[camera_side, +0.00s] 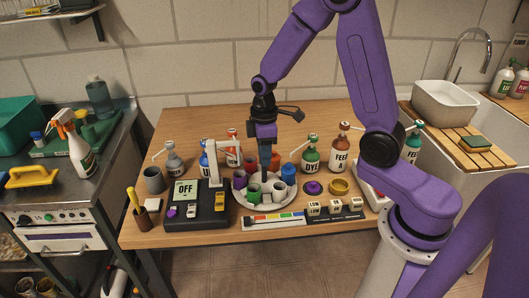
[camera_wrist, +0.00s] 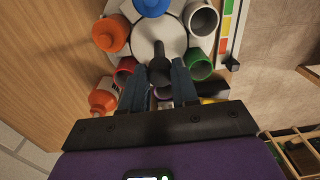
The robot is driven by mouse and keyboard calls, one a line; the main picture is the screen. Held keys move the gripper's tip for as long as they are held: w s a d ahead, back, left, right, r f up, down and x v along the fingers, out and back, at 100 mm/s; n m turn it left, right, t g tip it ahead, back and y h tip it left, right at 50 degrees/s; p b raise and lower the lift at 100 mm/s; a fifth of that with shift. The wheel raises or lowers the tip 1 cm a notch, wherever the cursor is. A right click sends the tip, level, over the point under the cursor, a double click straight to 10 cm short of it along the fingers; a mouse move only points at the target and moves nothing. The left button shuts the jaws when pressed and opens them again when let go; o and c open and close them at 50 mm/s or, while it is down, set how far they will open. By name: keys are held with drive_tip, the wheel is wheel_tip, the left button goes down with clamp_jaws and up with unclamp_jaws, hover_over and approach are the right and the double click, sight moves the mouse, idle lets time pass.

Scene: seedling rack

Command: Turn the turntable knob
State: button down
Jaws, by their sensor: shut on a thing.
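The white round turntable (camera_side: 240,203) stands on the wooden table with cups of several colours around it; its pale disc (camera_wrist: 147,38) shows in the wrist view. The dark turntable knob (camera_wrist: 168,48) rises from the middle of the disc, between my fingers. My gripper (camera_wrist: 160,72) is shut on the knob, a blue-grey finger on each side.
A dark box (camera_side: 197,222) with an "OFF" display stands just left of the turntable. A colour strip (camera_side: 275,219) lies in front.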

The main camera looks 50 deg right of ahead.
drive_tip(key=c, duration=0.8)
unclamp_jaws()
drive_tip(key=shift+c, duration=0.2)
drive_tip(key=shift+r, duration=0.15)
wheel_tip(320, 180, up, 17)
drive_tip(key=shift+w+d, duration=0.15)
drive_tip(key=shift+w, duration=0.05)
drive_tip(key=shift+r, duration=0.1)
drive_tip(key=s+a+f+n, duration=0.1)
drive_tip(key=s+a+f, duration=0.1)
drive_tip(key=s, duration=0.6)
drive_tip(key=s+a+f+n, duration=0.1)
drive_tip(key=s+a+f, duration=0.1)
drive_tip(key=s, duration=0.7)
drive_tip(key=s+a+f+n, duration=0.1)
drive_tip(key=s+a+f, duration=0.1)
drive_tip(key=s, duration=0.6)
drive_tip(key=shift+s+f, duration=0.15)
drive_tip(key=shift+f, duration=0.75)
